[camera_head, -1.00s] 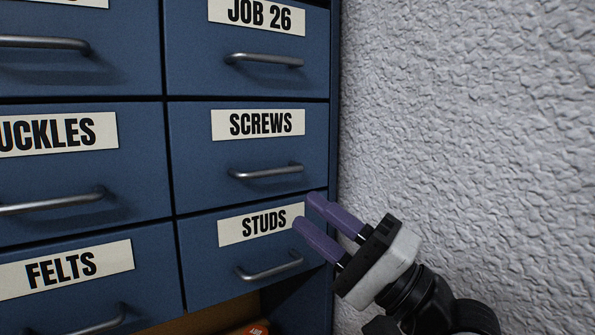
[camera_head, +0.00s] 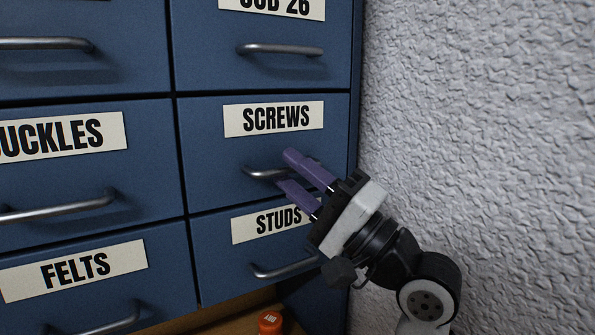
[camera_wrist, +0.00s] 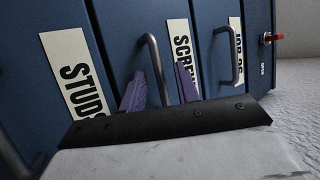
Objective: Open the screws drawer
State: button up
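The screws drawer (camera_head: 215,150) is a blue front in the right column, shut, with a white label reading SCREWS (camera_head: 274,118). Its grey bar handle (camera_head: 258,174) is partly hidden behind my fingers. My gripper (camera_head: 287,170) has two purple fingers, open, in front of the handle's right part. In the wrist view the screws handle (camera_wrist: 158,68) shows between the two open fingers (camera_wrist: 160,85), beyond their tips. I cannot tell whether the fingers touch it.
The STUDS drawer (camera_head: 215,262) is just below, with its handle (camera_head: 284,267) near my gripper. The JOB 26 drawer (camera_head: 205,50) is above. A rough grey wall (camera_head: 480,130) stands close on the right. An orange item (camera_head: 270,322) lies below the drawers.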

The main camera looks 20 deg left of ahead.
jog(key=shift+c, duration=0.3)
grip_shut()
jog(key=shift+d, duration=0.1)
